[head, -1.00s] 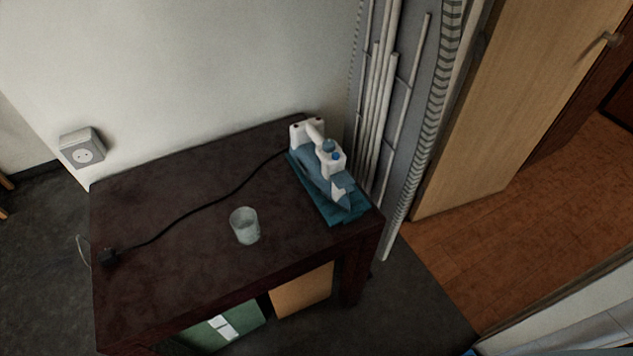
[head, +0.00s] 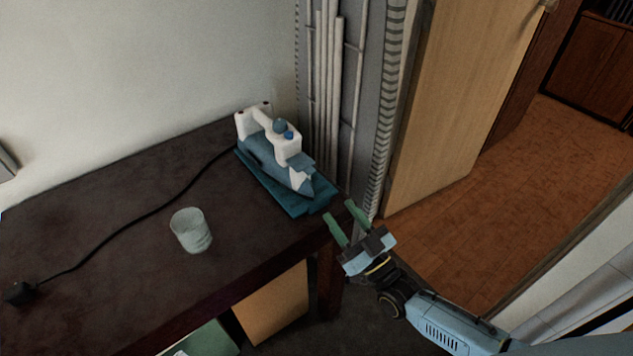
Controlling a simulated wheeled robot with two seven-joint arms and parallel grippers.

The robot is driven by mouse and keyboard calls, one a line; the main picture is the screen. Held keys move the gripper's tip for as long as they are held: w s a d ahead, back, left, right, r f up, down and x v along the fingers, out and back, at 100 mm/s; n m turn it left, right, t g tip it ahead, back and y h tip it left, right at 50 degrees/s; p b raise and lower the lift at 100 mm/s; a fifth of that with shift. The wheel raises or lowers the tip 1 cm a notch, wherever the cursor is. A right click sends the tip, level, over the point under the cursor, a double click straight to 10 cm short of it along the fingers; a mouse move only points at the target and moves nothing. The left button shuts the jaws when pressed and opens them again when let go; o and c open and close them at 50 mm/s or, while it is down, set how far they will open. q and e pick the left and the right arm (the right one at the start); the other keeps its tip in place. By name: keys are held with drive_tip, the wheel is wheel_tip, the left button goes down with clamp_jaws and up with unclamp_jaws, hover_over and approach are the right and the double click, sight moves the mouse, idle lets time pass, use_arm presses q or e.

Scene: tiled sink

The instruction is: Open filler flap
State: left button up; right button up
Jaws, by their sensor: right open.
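A blue and white iron (head: 277,150) sits on a teal base (head: 285,190) at the table's far right corner. Its pointed front faces the table's right end. A small grey-blue flap (head: 301,161) shows near the front of the iron; I cannot tell whether it is shut. My right gripper (head: 346,222) is open and empty, its green fingertips pointing up and left. In the picture it is just right of and below the base, apart from the iron. My left gripper does not show.
The dark table (head: 120,220) bears a clear glass (head: 191,230) and a black cord (head: 130,216) with a plug (head: 19,292). Pale pipes (head: 325,90) stand behind the iron. A wooden door (head: 450,100) is at right. The tabletop between glass and iron is clear.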

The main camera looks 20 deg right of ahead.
sight(312, 173)
drive_tip(key=b+x, duration=0.1)
drive_tip(key=x, duration=0.8)
drive_tip(key=shift+w, duration=0.25)
drive_tip(key=shift+w+a+r, duration=0.1)
drive_tip(key=shift+w+a, duration=0.1)
drive_tip(key=shift+w, duration=0.1)
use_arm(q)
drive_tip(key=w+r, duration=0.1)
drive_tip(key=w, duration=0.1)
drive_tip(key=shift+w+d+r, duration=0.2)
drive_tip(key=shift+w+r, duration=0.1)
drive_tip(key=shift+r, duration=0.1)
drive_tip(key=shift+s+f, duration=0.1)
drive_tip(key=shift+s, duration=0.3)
use_arm(e)
clamp_jaws()
